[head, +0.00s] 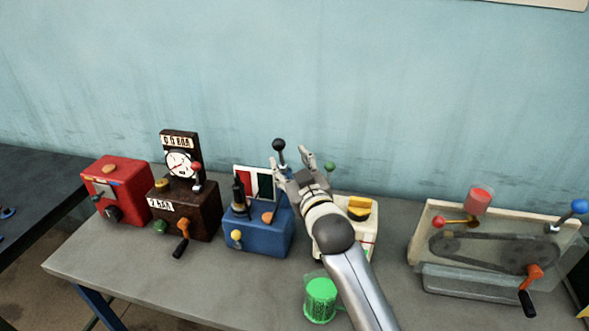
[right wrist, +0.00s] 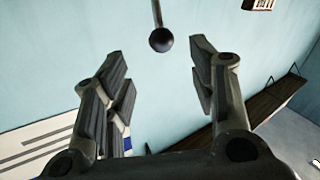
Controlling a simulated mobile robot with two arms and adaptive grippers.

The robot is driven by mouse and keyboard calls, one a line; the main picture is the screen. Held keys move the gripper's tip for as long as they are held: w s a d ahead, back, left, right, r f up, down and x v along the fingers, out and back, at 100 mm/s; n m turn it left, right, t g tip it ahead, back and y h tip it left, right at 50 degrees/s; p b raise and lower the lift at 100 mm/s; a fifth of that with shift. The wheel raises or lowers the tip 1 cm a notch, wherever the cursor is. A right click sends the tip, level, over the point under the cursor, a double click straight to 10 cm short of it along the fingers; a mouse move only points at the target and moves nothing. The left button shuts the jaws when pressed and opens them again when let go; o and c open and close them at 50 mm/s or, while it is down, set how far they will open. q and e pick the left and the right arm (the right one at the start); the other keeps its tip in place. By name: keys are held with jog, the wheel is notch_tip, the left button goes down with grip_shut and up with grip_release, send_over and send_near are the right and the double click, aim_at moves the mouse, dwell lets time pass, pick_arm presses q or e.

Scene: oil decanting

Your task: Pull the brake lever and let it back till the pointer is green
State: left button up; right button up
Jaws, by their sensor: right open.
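The lever with a black ball knob (head: 279,145) rises at the blue box (head: 258,238) in the middle of the bench. The knob also shows in the right wrist view (right wrist: 161,40), just beyond the gap between my fingertips. A panel with red, white and dark green fields (head: 243,183) stands on the blue box; I cannot make out where its pointer is. My right gripper (head: 292,162) is open and empty, right beside the lever, its fingers apart from the knob. My left gripper is not in view.
A red box (head: 115,188) and a dark brown gauge box (head: 190,215) stand left. A cream box (head: 360,233) and a green cup (head: 320,299) are by my right arm. A belt-drive unit (head: 480,258) stands right. Bare bench lies between.

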jog(key=shift+v, duration=1)
